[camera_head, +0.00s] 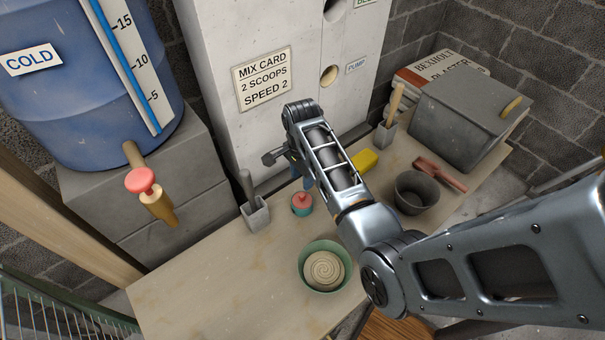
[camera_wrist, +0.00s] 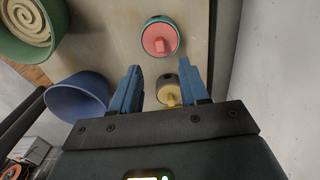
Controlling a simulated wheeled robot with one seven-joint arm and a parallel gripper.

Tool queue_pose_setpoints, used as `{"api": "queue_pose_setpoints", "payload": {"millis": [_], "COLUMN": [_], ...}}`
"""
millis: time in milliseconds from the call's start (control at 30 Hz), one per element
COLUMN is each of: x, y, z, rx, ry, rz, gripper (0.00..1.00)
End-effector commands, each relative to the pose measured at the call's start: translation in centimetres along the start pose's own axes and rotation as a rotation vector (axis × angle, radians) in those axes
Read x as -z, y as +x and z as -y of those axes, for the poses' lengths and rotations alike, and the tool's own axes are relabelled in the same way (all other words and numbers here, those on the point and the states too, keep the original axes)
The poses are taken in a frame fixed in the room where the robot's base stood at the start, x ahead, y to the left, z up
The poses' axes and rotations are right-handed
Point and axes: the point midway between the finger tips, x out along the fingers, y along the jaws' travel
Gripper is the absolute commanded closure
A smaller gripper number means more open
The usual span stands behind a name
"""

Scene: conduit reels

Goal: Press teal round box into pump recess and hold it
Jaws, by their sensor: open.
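The teal round box (camera_head: 302,206) has a coral-red top with a small knob and stands upright on the bench, near the white panel. It also shows in the wrist view (camera_wrist: 160,38), beyond my fingertips. My gripper (camera_wrist: 160,68) is open with nothing held, its blue fingers pointing down toward the bench. The pump recess (camera_head: 328,76) is a round hole in the white panel beside the PUMP label (camera_head: 356,65). My arm hides most of my gripper in the head view.
A green bowl of mix (camera_head: 321,268) stands at the bench front, and a blue bowl (camera_wrist: 78,97) beside my left finger. A grey holder (camera_head: 257,214), yellow block (camera_head: 364,160), dark bowl (camera_head: 415,192) and red brush (camera_head: 440,173) stand around. The bench's left front is clear.

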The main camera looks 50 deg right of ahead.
Motion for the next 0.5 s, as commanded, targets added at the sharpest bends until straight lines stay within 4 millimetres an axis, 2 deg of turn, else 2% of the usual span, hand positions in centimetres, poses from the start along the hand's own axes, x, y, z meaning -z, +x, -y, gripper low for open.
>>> {"api": "queue_pose_setpoints", "payload": {"millis": [267, 500], "x": [0.0, 0.1], "y": [1.9, 4.6], "z": [-0.1, -0.1], "rx": [0.0, 0.002], "ry": [-0.002, -0.002], "rz": [-0.001, -0.002], "gripper": [0.55, 0.55]}}
